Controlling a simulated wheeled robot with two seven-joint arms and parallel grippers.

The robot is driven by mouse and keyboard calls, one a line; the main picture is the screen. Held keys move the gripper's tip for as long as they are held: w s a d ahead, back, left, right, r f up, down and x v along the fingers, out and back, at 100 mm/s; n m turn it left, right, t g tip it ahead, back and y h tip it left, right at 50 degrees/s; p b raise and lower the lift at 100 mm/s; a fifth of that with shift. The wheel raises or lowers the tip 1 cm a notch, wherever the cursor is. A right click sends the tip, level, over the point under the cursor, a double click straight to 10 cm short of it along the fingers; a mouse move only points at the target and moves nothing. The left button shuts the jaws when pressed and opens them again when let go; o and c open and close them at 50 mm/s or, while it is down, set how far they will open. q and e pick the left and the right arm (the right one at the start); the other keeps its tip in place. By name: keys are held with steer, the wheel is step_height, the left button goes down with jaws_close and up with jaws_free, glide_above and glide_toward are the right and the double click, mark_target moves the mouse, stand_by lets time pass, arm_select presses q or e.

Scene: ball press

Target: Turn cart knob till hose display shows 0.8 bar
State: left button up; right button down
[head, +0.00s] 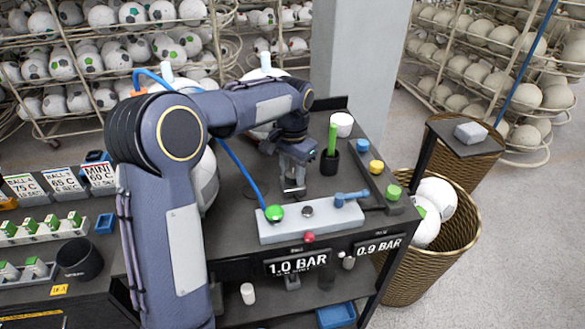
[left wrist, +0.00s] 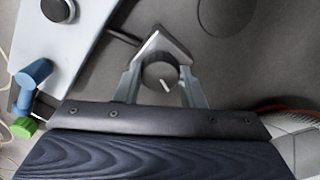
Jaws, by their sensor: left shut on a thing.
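My left gripper (head: 293,190) reaches down to the cart top (head: 235,185) behind the pale control block. In the left wrist view its two fingers (left wrist: 160,85) stand on either side of a dark round knob (left wrist: 158,73) and are shut on it. The knob has a short white mark pointing to the lower right, with a grey angled piece around its far side. The head view does not show the knob clearly behind the gripper. Two displays on the cart front read 1.0 BAR (head: 297,264) and 0.9 BAR (head: 379,247). Their small labels are too blurred to read. My right gripper is not in view.
The pale block (head: 310,222) carries a green button (head: 274,213) and a blue lever (head: 352,197). A black cup (head: 329,162) with a green stick stands right of the gripper. A blue hose crosses left of it. A basket (head: 430,245) of balls stands right of the cart.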

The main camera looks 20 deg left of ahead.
mark_target(292, 173)
arm_select(q)
steer(key=shift+r+n, duration=0.1)
steer(key=shift+n, duration=0.4)
stand_by(0.3)
steer(key=o, duration=1)
step_height(292, 173, up, 8)
steer(key=shift+f, duration=0.2)
